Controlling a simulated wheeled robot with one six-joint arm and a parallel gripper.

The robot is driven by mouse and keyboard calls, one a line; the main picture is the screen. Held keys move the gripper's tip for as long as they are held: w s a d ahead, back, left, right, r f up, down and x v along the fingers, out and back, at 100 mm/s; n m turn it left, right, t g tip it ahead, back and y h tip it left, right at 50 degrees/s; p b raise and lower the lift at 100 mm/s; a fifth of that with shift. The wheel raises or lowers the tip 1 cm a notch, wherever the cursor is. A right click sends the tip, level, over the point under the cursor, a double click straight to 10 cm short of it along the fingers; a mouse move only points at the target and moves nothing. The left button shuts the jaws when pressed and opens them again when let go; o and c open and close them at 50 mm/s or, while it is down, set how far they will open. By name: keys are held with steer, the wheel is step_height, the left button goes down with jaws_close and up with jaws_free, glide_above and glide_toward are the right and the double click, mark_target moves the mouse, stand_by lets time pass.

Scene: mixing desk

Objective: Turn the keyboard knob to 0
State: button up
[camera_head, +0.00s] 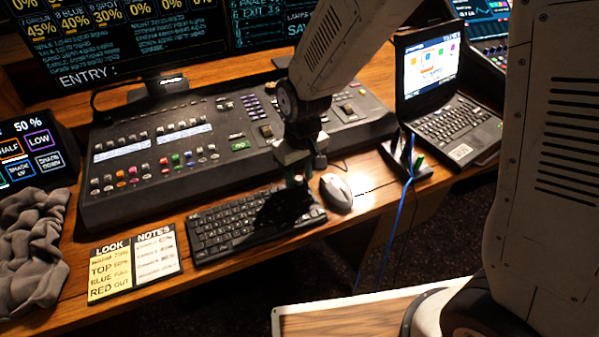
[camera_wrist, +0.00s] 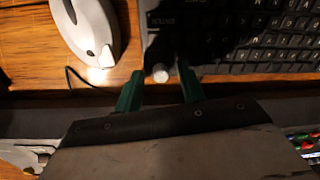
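The black keyboard (camera_head: 215,235) lies on the wooden desk, and part of it shows at the upper right of the wrist view (camera_wrist: 250,40). Its small silver round knob (camera_wrist: 160,74) sits at the keyboard's edge near the mouse. My gripper (camera_head: 297,183) is over the keyboard's far right corner, pointing down. In the wrist view its two green fingers (camera_wrist: 160,88) stand apart, one on each side of the knob, with a visible gap to it. The gripper is open and holds nothing. In the head view the gripper hides the knob, and its setting cannot be read.
A grey-white mouse (camera_head: 336,192) lies close to the right of my gripper. The mixing console (camera_head: 130,200) is just behind it. A laptop (camera_head: 455,125) stands at the right. LOOK and NOTES cards (camera_head: 109,268) and a grey cloth (camera_head: 35,250) lie at the left.

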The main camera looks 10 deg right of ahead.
mark_target(301, 177)
steer(key=shift+w+d+r, duration=0.1)
steer(key=shift+d+r, duration=0.05)
steer(key=shift+r, duration=3.75)
